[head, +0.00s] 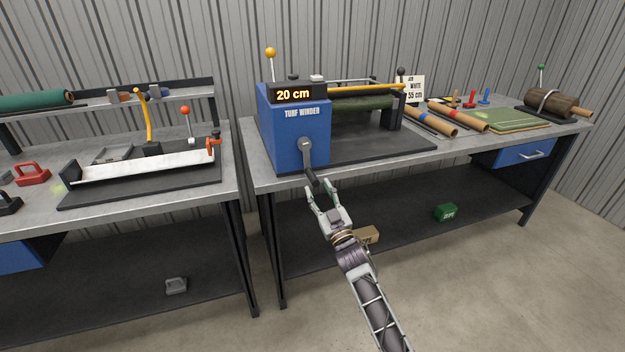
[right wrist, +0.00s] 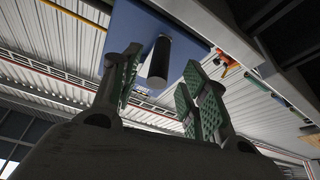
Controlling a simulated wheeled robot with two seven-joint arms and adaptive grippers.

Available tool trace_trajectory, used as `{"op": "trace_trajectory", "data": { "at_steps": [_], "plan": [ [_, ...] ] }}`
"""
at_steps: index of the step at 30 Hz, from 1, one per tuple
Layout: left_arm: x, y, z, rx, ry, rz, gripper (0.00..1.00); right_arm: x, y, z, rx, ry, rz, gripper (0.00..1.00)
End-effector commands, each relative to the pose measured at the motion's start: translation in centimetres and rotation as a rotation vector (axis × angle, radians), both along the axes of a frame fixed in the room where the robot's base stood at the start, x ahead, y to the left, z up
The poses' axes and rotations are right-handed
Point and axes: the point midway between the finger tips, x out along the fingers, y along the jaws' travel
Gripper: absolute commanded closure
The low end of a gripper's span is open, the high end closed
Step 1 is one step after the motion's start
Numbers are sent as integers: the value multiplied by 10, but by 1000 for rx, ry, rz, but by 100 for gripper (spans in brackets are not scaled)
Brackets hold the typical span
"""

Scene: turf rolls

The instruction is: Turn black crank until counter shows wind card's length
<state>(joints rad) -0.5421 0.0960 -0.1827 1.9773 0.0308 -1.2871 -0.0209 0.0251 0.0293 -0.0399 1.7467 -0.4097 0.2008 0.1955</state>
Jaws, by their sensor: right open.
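The blue turf winder (head: 296,133) stands on the right-hand bench. Its counter (head: 293,94) reads 20 cm. The black crank (head: 309,165) on its front face hangs down, slightly to the right. Its black handle (right wrist: 159,62) shows in the right wrist view between the open fingers, apart from both pads. My right gripper (head: 322,189) is open and empty just below the handle. The white wind card (head: 415,88) behind the winder shows "WHITE" and "55 cm"; its left part is hidden behind a black-knobbed lever. My left gripper is out of view.
A yellow-knobbed lever (head: 270,55) rises from the winder. Turf rolls (head: 458,117) and a green mat (head: 513,119) lie to its right. The bench front edge is close to my right gripper. A cardboard box (head: 369,235) sits on the lower shelf.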

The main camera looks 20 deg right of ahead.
Motion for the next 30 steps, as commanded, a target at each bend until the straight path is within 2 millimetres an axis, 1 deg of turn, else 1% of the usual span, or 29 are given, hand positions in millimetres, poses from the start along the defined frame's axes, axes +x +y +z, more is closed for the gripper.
{"op": "trace_trajectory", "data": {
  "at_steps": [7, 18, 24, 30],
  "plan": [
    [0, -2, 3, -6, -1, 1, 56, 20, 3, 8, 0, 0, 0, 56],
    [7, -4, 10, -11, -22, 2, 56, 45, 7, 18, 0, -1, 0, 56],
    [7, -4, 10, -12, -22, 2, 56, 52, 7, 20, 0, 1, 0, 56],
    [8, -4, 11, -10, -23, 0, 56, 53, 7, 21, 0, 1, 0, 56]
  ]
}}
